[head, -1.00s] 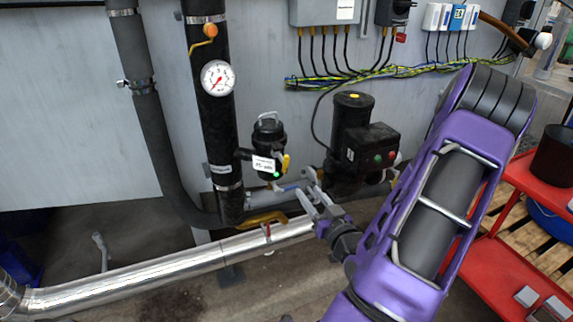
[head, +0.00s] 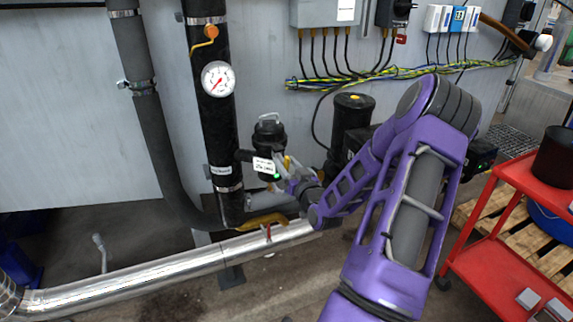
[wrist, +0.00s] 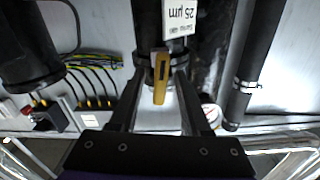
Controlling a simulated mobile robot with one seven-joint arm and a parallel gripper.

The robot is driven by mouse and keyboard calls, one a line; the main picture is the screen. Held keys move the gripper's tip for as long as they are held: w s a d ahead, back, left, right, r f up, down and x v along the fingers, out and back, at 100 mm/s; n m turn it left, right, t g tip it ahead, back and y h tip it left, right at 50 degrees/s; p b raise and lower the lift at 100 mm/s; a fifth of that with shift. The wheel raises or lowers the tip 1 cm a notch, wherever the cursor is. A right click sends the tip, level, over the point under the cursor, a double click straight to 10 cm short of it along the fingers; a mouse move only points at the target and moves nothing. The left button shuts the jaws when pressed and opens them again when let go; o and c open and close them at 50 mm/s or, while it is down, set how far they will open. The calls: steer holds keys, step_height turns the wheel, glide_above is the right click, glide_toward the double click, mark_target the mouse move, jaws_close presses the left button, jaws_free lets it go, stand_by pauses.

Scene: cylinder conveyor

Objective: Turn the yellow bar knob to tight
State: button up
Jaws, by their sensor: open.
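The yellow bar knob (wrist: 160,82) shows in the wrist view below the black filter housing, next to a white "25 µm" tag that reads upside down there. The bar points roughly along the fingers. My gripper (wrist: 158,76) is open, with one finger on each side of the bar and a gap visible on both sides. In the head view my gripper (head: 282,170) is at the filter housing (head: 269,139), and only a sliver of the yellow knob (head: 287,161) shows behind the fingers.
A black insulated pipe with a gauge (head: 218,78) stands left of the filter. A yellow lever handle (head: 262,219) lies just below. A silver pipe (head: 160,278) runs along the floor. A black pump (head: 351,115) is close on the right, partly behind my arm. A red cart (head: 500,240) stands farther right.

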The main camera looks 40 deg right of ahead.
jaws_close()
